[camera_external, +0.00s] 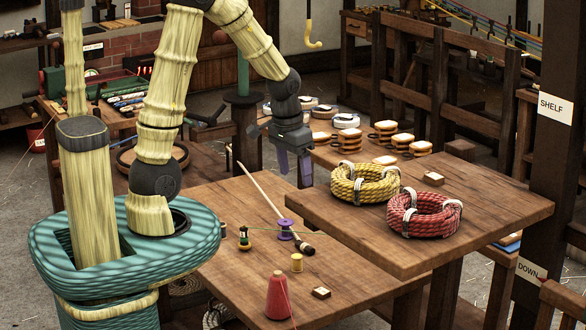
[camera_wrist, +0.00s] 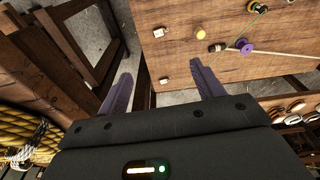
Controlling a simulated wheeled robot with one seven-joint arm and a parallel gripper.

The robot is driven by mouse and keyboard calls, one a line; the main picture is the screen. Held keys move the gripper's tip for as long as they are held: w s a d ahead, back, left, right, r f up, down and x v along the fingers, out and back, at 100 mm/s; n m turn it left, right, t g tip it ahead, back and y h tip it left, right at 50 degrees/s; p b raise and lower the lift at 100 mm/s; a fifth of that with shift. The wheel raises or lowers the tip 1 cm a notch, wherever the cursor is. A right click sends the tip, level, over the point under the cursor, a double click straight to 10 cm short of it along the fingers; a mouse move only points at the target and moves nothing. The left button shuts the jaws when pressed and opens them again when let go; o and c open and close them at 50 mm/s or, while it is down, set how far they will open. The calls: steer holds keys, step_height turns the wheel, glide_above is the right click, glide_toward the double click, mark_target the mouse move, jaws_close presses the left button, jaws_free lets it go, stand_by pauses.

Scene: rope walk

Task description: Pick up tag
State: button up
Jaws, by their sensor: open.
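A small wooden block with a pale top, which may be a tag (camera_external: 321,293), lies on the lower table near its front. A similar small block (camera_external: 433,179) lies on the higher table behind the rope coils. The wrist view shows two small pale-topped blocks, one higher up (camera_wrist: 158,32) and one near the table edge (camera_wrist: 164,81); I cannot tell for certain which is the tag. My gripper (camera_external: 294,172) points down above the tables, open and empty, its purple fingers apart. In the wrist view the lower block shows between the fingertips (camera_wrist: 160,72), with its distance below unclear.
A yellow rope coil (camera_external: 365,184) and a red rope coil (camera_external: 424,215) sit on the higher table.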

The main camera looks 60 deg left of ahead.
steer(key=w+f+b, duration=0.4)
steer(key=f+b, duration=0.2)
steer(key=f, duration=0.2)
steer(key=w+f+n+g+b, duration=0.1)
steer(key=w+f+b, duration=0.3)
steer(key=f+b, duration=0.2)
step_height(320, 180, down, 2)
steer(key=shift+a+f+g, duration=0.1)
steer(key=shift+a+g, duration=0.05)
steer(key=shift+g, duration=0.15)
glide_above(320, 289)
step_height(320, 289, down, 12)
steer(key=shift+w+a+f+b, duration=0.1)
steer(key=shift+a+b, duration=0.05)
steer(key=shift+b, duration=0.15)
